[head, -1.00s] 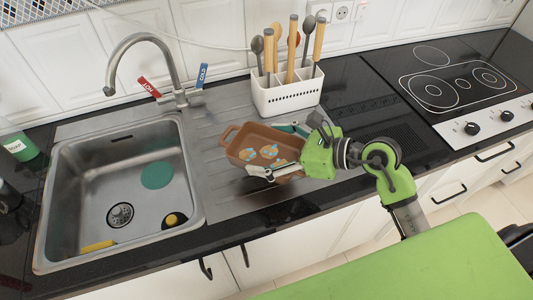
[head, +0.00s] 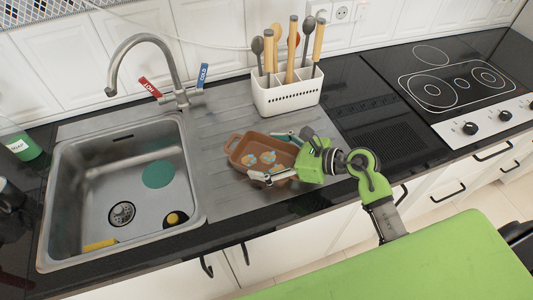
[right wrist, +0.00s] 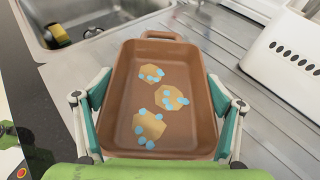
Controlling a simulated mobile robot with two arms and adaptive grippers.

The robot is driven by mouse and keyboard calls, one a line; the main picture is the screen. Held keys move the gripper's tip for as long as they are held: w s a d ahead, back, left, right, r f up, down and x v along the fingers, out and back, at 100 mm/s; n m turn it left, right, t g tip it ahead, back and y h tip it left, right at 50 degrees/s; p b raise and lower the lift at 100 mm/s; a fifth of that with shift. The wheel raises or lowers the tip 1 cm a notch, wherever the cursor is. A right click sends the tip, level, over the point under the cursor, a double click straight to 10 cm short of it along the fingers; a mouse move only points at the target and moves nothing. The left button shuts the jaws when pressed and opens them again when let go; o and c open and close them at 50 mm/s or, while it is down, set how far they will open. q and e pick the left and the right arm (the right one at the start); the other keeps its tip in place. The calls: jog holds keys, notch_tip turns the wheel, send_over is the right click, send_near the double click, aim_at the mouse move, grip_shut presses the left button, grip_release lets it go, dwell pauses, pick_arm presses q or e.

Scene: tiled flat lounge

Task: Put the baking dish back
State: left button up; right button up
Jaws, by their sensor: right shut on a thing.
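The baking dish (head: 244,150) is brown and rectangular with an end handle, and has tan patches with blue spots inside. It is over the ribbed steel drainboard right of the sink; I cannot tell whether it touches the surface. My right gripper (head: 277,157) is shut on it, with fingers along both long sides near its right end. In the right wrist view the dish (right wrist: 166,100) fills the middle, its far handle pointing away, and the gripper's teal fingers (right wrist: 165,108) flank its walls. My left gripper is not in view.
The steel sink (head: 60,200) with a green disc (head: 158,174) and a yellow item (head: 99,244) lies left. A white utensil holder (head: 287,98) stands behind the dish. The black hob (head: 455,80) is at right. Bare drainboard (head: 222,195) lies in front.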

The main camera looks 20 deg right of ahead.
jog(key=o, duration=1.6)
jog(key=shift+o, duration=0.2)
jog(key=shift+r, duration=0.1)
jog(key=shift+s+d, duration=0.2)
jog(key=shift+d, duration=0.05)
jog(key=b+v, duration=0.2)
jog(key=v, duration=0.8)
jog(key=shift+s+d+r, duration=0.15)
jog(key=shift+s+d, duration=0.05)
jog(key=shift+s, duration=0.05)
jog(key=shift+s+d+r, duration=0.2)
jog(key=shift+d+r, duration=0.05)
